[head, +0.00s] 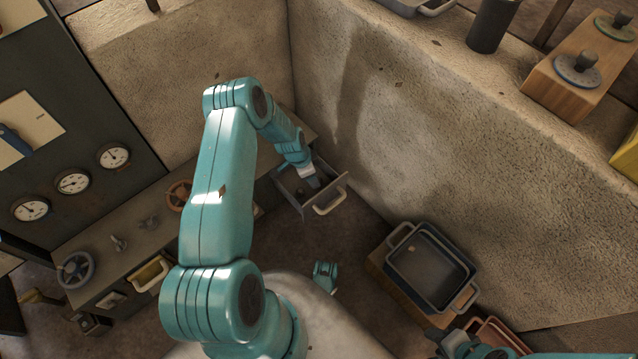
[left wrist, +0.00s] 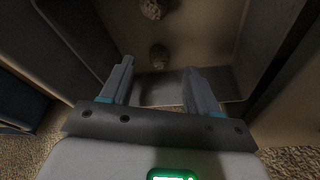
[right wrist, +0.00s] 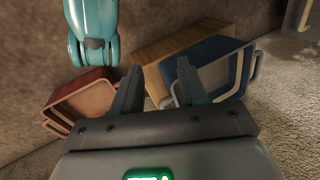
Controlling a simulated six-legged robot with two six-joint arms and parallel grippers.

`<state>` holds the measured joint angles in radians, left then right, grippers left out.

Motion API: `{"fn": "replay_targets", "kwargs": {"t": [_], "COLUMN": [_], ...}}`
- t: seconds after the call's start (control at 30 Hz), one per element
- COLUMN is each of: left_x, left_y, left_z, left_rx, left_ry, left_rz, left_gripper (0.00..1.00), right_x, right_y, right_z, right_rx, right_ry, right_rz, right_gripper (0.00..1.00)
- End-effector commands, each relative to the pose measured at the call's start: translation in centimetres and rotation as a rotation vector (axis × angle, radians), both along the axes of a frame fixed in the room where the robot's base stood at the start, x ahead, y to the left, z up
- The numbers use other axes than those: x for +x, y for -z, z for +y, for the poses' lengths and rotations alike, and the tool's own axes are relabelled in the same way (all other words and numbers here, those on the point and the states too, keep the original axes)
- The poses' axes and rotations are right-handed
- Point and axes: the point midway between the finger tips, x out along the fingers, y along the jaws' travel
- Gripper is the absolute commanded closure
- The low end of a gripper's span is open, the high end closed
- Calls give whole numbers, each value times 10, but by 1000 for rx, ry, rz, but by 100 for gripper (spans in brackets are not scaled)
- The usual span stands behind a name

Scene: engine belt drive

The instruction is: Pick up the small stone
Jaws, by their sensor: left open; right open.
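Two greyish stones show in the left wrist view inside an open grey drawer (head: 291,190). One stone (left wrist: 154,9) is near the top edge of the picture. The other stone (left wrist: 159,55) looks a little smaller and lies between and beyond the fingertips. My left gripper (left wrist: 158,78) is open and empty, reaching into the drawer's opening; nothing is between its fingers. In the head view the left gripper (head: 311,180) partly covers the drawer's inside. My right gripper (right wrist: 157,78) is open and empty, away from the drawer, above trays at the lower right of the head view.
A blue-grey tray (head: 408,235) sits on a wooden block right of the drawer. A reddish tray (right wrist: 62,108) is near the right gripper. The bench with a red wheel (head: 179,195) and stone walls bound the drawer.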

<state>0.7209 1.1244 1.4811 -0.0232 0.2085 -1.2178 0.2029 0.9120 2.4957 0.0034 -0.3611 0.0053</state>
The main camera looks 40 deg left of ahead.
Motion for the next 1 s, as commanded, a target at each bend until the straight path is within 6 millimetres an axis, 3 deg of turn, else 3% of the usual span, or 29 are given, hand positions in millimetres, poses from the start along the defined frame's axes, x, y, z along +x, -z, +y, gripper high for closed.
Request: {"fn": "replay_targets", "kwargs": {"t": [0.23, 0.57, 0.77, 1.0], "left_x": [15, 19, 19, 18], "left_y": [40, 46, 46, 46], "left_z": [-8, -9, -9, -9], "left_rx": [-1, -1, -1, -1], "left_ry": [2, 2, 2, 2], "left_rz": [2, 1, 1, 1], "left_gripper": [39, 39, 99, 99], "right_x": [16, 20, 20, 20], "right_y": [26, 27, 27, 27], "right_z": [-3, -4, -4, -4], "right_rx": [-10, -13, -13, -13], "right_ry": [7, 8, 9, 9], "right_rz": [-54, -69, -68, -68], "right_gripper": [57, 57, 57, 57]}}
